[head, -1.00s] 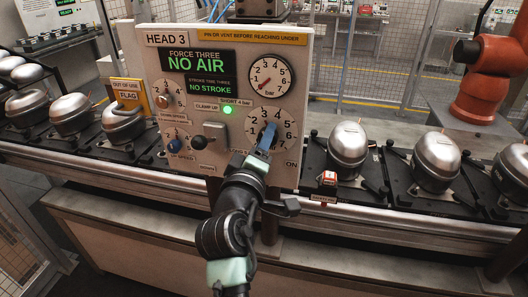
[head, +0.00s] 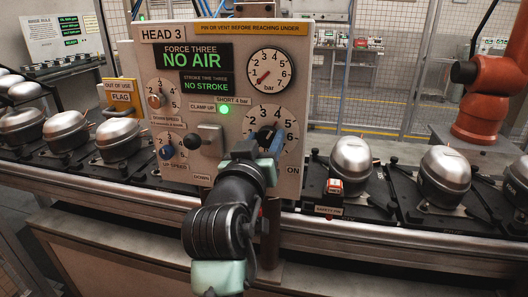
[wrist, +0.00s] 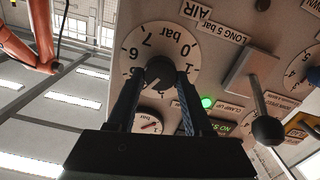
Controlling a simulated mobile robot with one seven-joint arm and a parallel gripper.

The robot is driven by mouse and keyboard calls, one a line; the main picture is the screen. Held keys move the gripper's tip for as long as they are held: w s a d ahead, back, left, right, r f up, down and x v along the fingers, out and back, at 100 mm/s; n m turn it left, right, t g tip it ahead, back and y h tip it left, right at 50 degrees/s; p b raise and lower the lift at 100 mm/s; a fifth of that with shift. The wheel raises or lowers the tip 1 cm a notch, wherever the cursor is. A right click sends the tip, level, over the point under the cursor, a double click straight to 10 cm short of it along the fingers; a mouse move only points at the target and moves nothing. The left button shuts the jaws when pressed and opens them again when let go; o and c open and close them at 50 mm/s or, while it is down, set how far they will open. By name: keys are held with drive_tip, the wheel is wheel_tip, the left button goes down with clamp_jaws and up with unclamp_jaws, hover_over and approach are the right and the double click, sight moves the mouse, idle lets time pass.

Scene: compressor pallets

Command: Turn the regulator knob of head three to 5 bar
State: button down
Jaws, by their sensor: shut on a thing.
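The head three panel (head: 200,60) stands in the middle of the head view. Its regulator dial (head: 292,125) is a white numbered disc at the lower right. The dial also shows upside down in the wrist view (wrist: 138,52), marked in bar. My gripper (wrist: 161,80) is shut on the dark regulator knob (wrist: 159,68), one finger on each side of it. In the head view my gripper (head: 265,142) covers most of the knob. I cannot tell the exact set value. The round gauge (head: 269,62) above has a red needle pointing to its low end, at lower left.
A black-knobbed lever (head: 193,142) and two smaller speed dials (head: 158,93) sit left of the regulator. A green lamp (head: 224,109) is lit. A red tag (head: 335,186) and silver compressors (head: 444,168) stand right. An orange robot arm (head: 485,105) stands behind.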

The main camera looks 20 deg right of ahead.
drive_tip(key=m+b, duration=0.3)
drive_tip(key=m, duration=0.2)
drive_tip(key=shift+f+m+b, duration=0.15)
drive_tip(key=shift+m+b, duration=0.2)
drive_tip(key=shift+m, duration=0.05)
idle(0.4)
drive_tip(key=shift+c, duration=1.5)
unclamp_jaws()
drive_tip(key=shift+s, duration=0.1)
drive_tip(key=b+v, duration=0.1)
drive_tip(key=v, duration=1.2)
